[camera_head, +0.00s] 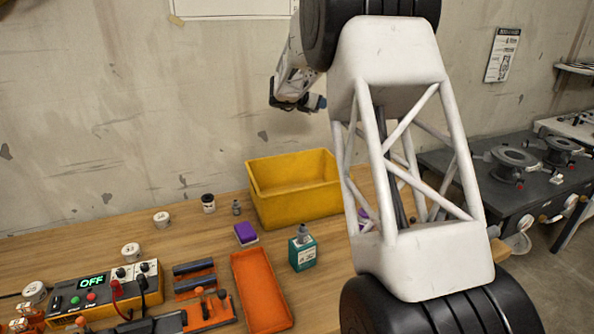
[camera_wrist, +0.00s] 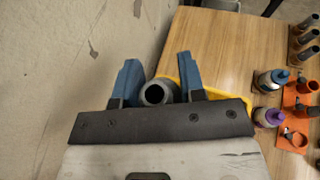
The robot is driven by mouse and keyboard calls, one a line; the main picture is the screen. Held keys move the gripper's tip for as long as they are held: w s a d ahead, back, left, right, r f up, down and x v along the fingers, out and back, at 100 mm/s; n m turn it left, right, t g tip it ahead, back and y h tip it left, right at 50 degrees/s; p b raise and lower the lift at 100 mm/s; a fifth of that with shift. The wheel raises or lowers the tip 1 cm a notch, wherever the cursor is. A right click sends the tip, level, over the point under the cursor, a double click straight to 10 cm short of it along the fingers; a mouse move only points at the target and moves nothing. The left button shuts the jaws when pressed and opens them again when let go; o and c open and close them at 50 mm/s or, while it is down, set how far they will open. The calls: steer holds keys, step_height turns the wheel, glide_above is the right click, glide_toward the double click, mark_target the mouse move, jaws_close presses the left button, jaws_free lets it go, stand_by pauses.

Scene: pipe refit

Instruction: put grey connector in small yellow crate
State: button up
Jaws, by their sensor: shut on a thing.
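The grey connector (camera_wrist: 157,93), a short hollow tube, sits between the two blue fingers of my gripper (camera_wrist: 158,74) in the wrist view. My gripper is shut on it. In the head view my gripper (camera_head: 312,102) is high in front of the wall, above the level of the crate; the connector is too small to make out clearly there. The small yellow crate (camera_head: 297,200) stands on the wooden table below, its right part hidden by my arm. In the wrist view parts of the yellow crate (camera_wrist: 238,102) show behind and below the fingers.
A teal box-like bottle (camera_head: 303,253) and a purple-topped block (camera_head: 246,233) stand in front of the crate. An orange tray (camera_head: 240,272) and a power unit (camera_head: 95,292) are nearer. Small jars stand left of the crate. The concrete wall is close behind.

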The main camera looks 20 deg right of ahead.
steer(key=shift+s+a+r+m+g, duration=0.1)
steer(key=shift+s+a+m+g, duration=0.25)
steer(key=shift+a, duration=0.3)
steer(key=shift+s+a+r+m+g, duration=0.1)
steer(key=shift+s+a+m+g, duration=0.2)
steer(key=shift+a, duration=0.35)
step_height(320, 180, down, 26)
steer(key=shift+d, duration=0.1)
steer(key=shift+f, duration=3.15)
steer(key=shift+f, duration=1.85)
steer(key=shift+f, duration=0.2)
steer(key=o, duration=0.9)
steer(key=shift+r, duration=0.2)
